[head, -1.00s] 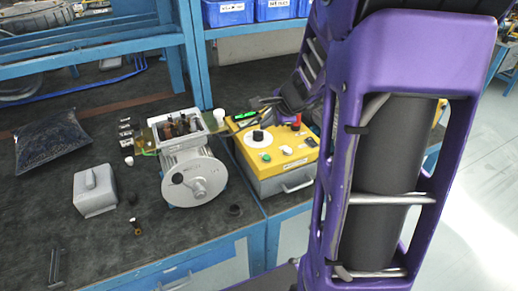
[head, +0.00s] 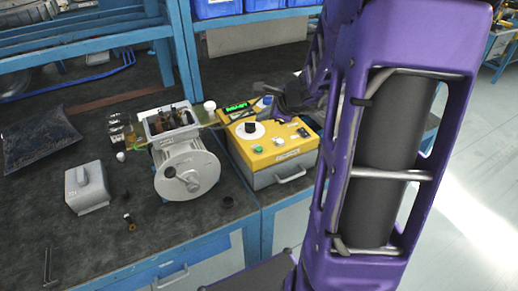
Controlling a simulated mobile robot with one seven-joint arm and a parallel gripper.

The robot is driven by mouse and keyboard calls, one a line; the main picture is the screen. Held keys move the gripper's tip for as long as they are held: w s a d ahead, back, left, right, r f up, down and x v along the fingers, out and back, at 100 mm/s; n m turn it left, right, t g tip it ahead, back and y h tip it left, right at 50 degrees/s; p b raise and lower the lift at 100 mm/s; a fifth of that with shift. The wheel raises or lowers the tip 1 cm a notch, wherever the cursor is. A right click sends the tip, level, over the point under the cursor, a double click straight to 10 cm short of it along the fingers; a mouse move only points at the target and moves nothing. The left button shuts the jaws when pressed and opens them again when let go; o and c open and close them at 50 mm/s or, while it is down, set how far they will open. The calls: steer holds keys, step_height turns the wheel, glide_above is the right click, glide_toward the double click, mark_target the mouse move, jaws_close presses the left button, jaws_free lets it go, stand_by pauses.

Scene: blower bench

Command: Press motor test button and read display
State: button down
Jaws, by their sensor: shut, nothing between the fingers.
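The yellow-topped test box (head: 273,157) stands on the bench right of the motor. Its small display (head: 236,107) at the back left is lit green; its characters are too small to read. On the top are a black knob on a white dial (head: 250,130), a green button (head: 258,149), a pale round button (head: 278,141) and a dark switch (head: 302,132). I cannot tell which is the motor test button. My dark gripper (head: 259,89) is shut and empty above the box's back part, by a blue knob (head: 265,100). The grey motor (head: 187,171) has its terminal box open.
A grey cover (head: 87,187), a dark bag (head: 38,141) and small loose parts lie on the left of the bench. Blue bins (head: 217,8) stand on the shelf behind. My purple arm hides the area right of the box. The front bench strip is mostly clear.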

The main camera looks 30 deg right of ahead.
steer(key=shift+f+b, duration=3.7)
steer(key=shift+f, duration=0.5)
steer(key=shift+f, duration=0.15)
steer(key=shift+f+b, duration=0.3)
steer(key=shift+b, duration=0.25)
steer(key=shift+f+b, duration=0.35)
steer(key=shift+b, duration=0.1)
steer(key=shift+r, duration=0.1)
steer(key=shift+r+p, duration=0.65)
steer(key=shift+r, duration=0.1)
steer(key=shift+r+p, duration=2.05)
steer(key=shift+r, duration=0.35)
